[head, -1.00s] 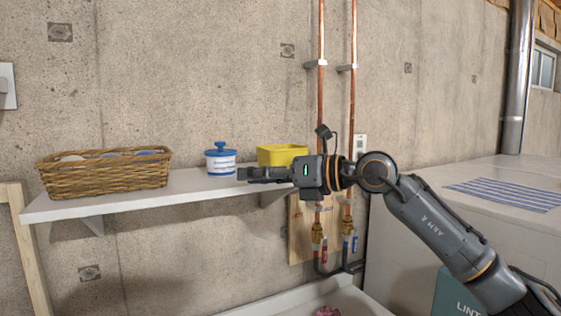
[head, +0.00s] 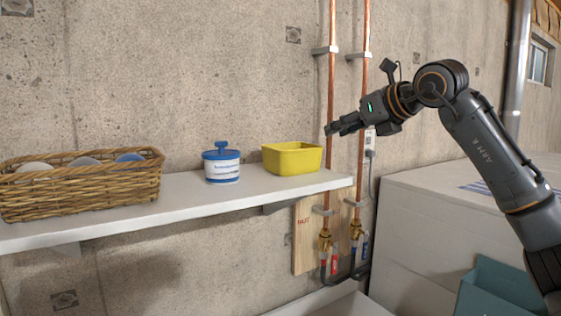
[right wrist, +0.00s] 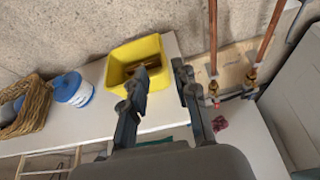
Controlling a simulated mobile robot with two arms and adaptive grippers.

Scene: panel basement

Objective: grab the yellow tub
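The yellow tub (head: 292,158) stands upright near the right end of the white wall shelf (head: 240,198). The right wrist view also shows the tub (right wrist: 118,72), with something brown inside that I cannot make out. My right gripper (head: 333,128) is up and to the right of the tub in the head view, apart from it. In the right wrist view its two fingers (right wrist: 160,72) are spread with nothing held between them, and the left finger covers part of the tub. My left gripper is not in view.
A blue-and-white lidded container (head: 221,165) stands left of the tub. A wicker basket (head: 85,190) with several rolled or rounded items is at the shelf's left. Copper pipes (head: 331,75) run up the wall just right of the shelf. A white appliance (head: 420,220) is at right.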

